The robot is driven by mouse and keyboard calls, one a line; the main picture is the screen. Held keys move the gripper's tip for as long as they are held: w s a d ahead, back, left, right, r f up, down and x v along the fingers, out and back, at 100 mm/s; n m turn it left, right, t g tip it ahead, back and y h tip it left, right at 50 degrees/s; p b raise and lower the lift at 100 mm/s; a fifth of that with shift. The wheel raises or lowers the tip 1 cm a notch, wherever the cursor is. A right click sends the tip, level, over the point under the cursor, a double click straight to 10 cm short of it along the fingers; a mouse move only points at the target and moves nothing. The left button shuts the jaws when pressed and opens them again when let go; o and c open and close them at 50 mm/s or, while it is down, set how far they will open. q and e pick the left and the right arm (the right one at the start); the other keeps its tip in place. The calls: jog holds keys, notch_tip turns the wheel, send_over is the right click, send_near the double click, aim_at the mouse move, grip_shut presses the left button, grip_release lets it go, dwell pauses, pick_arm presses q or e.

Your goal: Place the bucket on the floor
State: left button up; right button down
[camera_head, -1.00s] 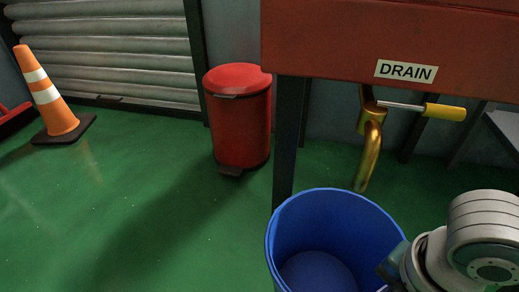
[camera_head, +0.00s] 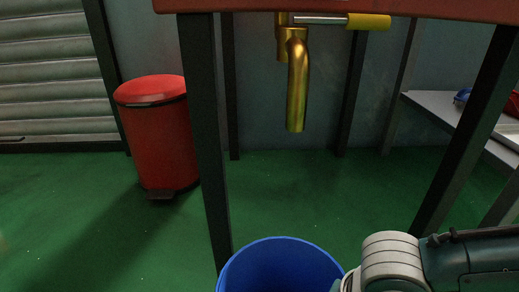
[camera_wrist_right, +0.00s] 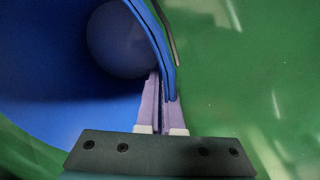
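The blue bucket (camera_head: 278,262) is at the bottom middle of the head view, open end up, below the brass drain spout (camera_head: 297,85). Its lower part is cut off by the picture edge. My right arm reaches it from the right. In the right wrist view, my right gripper (camera_wrist_right: 162,102) has its two purple fingers close together on the wall of the bucket (camera_wrist_right: 45,75), at the rim. The bucket's inside fills the left of that view. I cannot tell whether its base touches the floor. My left gripper is not in view.
The green floor (camera_head: 330,185) is open beneath the red sink. Dark sink legs (camera_head: 205,140) stand left and right. A red pedal bin (camera_head: 160,135) stands left of the near leg. A grey shelf (camera_head: 450,110) with items is at the right.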

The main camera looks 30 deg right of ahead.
notch_tip(320, 180, down, 3)
jog(key=shift+a+r+b, duration=0.1)
jog(key=shift+b, duration=0.65)
jog(key=shift+r, duration=0.15)
jog(key=shift+f, duration=0.2)
jog(key=c, duration=1.1)
grip_release()
notch_tip(320, 180, up, 12)
jog(key=s+p, duration=0.1)
jog(key=p, duration=0.9)
jog(key=a+r+m+t+y, duration=0.2)
jog(key=a+r+m, duration=0.7)
jog(key=a+m, duration=0.1)
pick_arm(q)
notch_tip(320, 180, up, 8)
pick_arm(e)
jog(key=d+r+m, duration=0.2)
jog(key=m, duration=0.1)
jog(key=s+d+r+m+h, duration=0.1)
jog(key=d+r+m, duration=0.1)
jog(key=m, duration=0.1)
jog(key=s+d+r+m+h, duration=0.1)
jog(key=d+r+m, duration=0.1)
jog(key=m, duration=0.1)
jog(key=shift+s+d+r+m+t, duration=0.15)
jog(key=shift+s+d+m+t, duration=0.15)
jog(key=shift+m, duration=0.1)
